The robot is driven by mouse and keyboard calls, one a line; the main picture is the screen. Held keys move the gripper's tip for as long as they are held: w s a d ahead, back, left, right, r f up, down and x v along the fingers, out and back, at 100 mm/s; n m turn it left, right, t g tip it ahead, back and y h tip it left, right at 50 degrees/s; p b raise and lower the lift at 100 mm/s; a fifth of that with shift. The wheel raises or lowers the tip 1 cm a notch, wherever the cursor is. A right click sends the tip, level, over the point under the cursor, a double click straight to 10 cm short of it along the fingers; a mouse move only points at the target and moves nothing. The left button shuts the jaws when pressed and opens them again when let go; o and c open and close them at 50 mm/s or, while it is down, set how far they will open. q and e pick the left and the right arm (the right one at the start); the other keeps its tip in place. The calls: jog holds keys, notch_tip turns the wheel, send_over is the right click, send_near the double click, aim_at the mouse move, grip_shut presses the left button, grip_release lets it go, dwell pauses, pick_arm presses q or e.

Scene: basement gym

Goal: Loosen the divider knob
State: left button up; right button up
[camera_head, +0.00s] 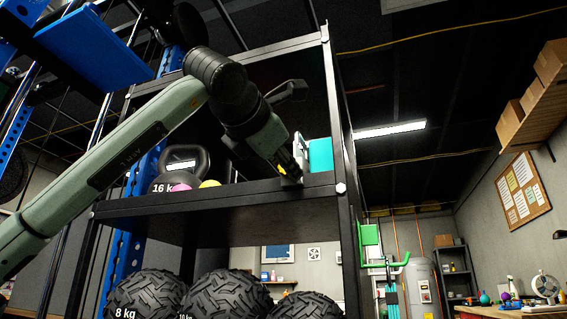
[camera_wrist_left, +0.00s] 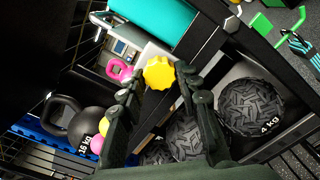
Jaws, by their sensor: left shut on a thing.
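The yellow lobed divider knob (camera_wrist_left: 160,73) sits between the fingertips of my left gripper (camera_wrist_left: 157,77) in the left wrist view. The gripper is shut on it. In the head view my left gripper (camera_head: 289,171) reaches onto the right end of the upper shelf, and only a bit of yellow shows at its fingers. A pale upright plate (camera_head: 301,149), which seems to be the divider, stands just beyond the gripper, beside a teal roll or block (camera_head: 320,155). Most of the plate is hidden. My right gripper is in neither view.
A dark 16 kg kettlebell (camera_head: 183,165) stands on the black shelf (camera_head: 215,199), left of my gripper, near smaller pink and yellow items. A black rack post (camera_head: 341,130) rises close on the right. Several treaded balls (camera_head: 225,292) lie below. A green hook (camera_head: 385,262) sticks out right.

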pick_arm(q)
jog(key=o, duration=1.2)
jog(key=shift+c, duration=0.2)
jog(key=v, duration=1.2)
